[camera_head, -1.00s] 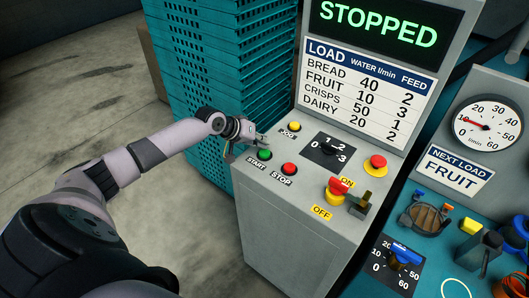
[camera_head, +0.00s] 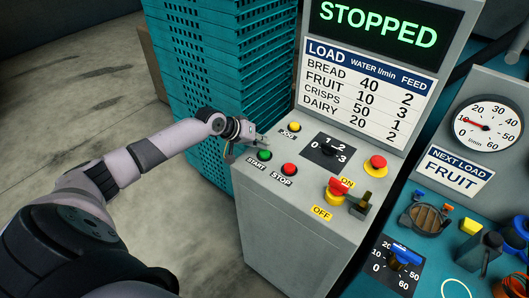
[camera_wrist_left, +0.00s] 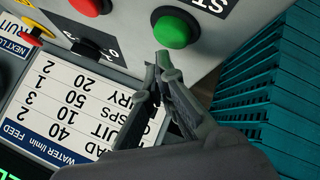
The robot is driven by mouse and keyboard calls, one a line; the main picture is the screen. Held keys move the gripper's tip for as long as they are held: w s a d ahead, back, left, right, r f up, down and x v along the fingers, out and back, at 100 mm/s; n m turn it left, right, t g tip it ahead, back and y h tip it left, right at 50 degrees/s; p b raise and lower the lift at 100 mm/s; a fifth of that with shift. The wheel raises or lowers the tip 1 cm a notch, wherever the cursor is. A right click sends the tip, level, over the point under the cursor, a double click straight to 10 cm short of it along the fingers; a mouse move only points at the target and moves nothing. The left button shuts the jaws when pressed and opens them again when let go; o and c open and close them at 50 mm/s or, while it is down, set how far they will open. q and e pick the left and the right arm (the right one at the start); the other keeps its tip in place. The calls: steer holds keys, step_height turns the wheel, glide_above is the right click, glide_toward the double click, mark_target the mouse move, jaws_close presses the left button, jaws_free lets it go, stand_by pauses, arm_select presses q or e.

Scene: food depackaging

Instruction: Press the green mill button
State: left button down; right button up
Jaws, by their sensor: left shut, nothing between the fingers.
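The green button (camera_head: 264,155), labelled START, is at the left edge of the grey control panel (camera_head: 300,215). My left gripper (camera_head: 262,142) is shut and empty, with its fingertips just behind and above the button in the head view. In the left wrist view the green button (camera_wrist_left: 176,27) is large and its domed face is uncovered. The shut fingertips (camera_wrist_left: 160,60) point at it from just below in that picture, with a small gap seeming to show. The display (camera_head: 378,25) reads STOPPED. My right gripper is not in view.
A red STOP button (camera_head: 289,169) sits right of the green one, and a yellow JOG button (camera_head: 294,127) behind it. Teal crates (camera_head: 215,65) stand behind.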

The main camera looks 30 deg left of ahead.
mark_target(262, 151)
arm_select(q)
steer(key=shift+f, duration=0.4)
steer(key=shift+f+b, duration=0.35)
steer(key=shift+f, duration=0.25)
stand_by(0.8)
steer(key=shift+r, duration=0.1)
steer(key=shift+r+p, duration=0.9)
steer(key=shift+p, duration=0.05)
step_height(262, 151, up, 5)
steer(key=p, duration=0.5)
steer(key=shift+r, duration=0.1)
steer(key=shift+s, duration=0.1)
stand_by(0.4)
